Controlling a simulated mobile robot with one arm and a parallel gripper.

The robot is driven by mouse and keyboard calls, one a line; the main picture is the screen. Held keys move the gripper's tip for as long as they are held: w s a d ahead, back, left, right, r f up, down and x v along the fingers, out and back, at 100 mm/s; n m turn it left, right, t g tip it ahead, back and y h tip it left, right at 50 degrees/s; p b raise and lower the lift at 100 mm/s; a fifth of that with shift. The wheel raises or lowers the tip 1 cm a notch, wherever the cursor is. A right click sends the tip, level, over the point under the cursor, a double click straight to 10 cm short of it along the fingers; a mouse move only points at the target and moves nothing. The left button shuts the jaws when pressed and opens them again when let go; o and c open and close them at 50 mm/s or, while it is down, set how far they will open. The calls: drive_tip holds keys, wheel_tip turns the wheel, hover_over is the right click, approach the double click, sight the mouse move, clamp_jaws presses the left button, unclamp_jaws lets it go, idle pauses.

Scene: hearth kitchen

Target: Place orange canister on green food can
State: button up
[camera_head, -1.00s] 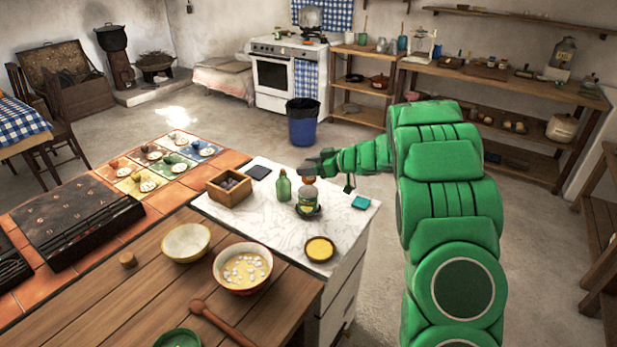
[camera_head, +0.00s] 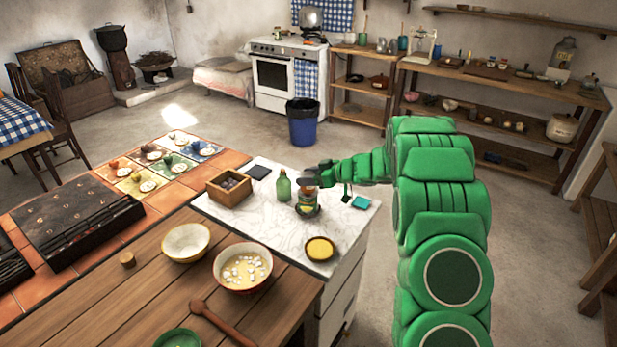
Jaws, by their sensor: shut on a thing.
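My gripper (camera_head: 313,178) is at the marble-topped counter, shut on the orange canister (camera_head: 308,190), which is small and partly hidden by the fingers. The green food can (camera_head: 307,207) stands on the counter just below the canister. The canister is directly over the can, and I cannot tell whether the two touch. The can seems to stand on a dark round base or dish (camera_head: 308,212), too small to make out clearly.
A green bottle (camera_head: 284,187) stands close on the left of the can. A wooden box (camera_head: 229,189), a dark square (camera_head: 259,171), a teal square (camera_head: 361,202) and a yellow-filled dish (camera_head: 320,249) lie around on the marble counter (camera_head: 265,229). Bare marble lies in front of the can.

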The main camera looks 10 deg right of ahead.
drive_tip(key=shift+f, duration=0.1)
drive_tip(key=o, duration=1)
drive_tip(key=shift+o, duration=0.2)
drive_tip(key=shift+d, duration=0.1)
drive_tip(key=v, duration=1.2)
drive_tip(key=shift+s, duration=0.1)
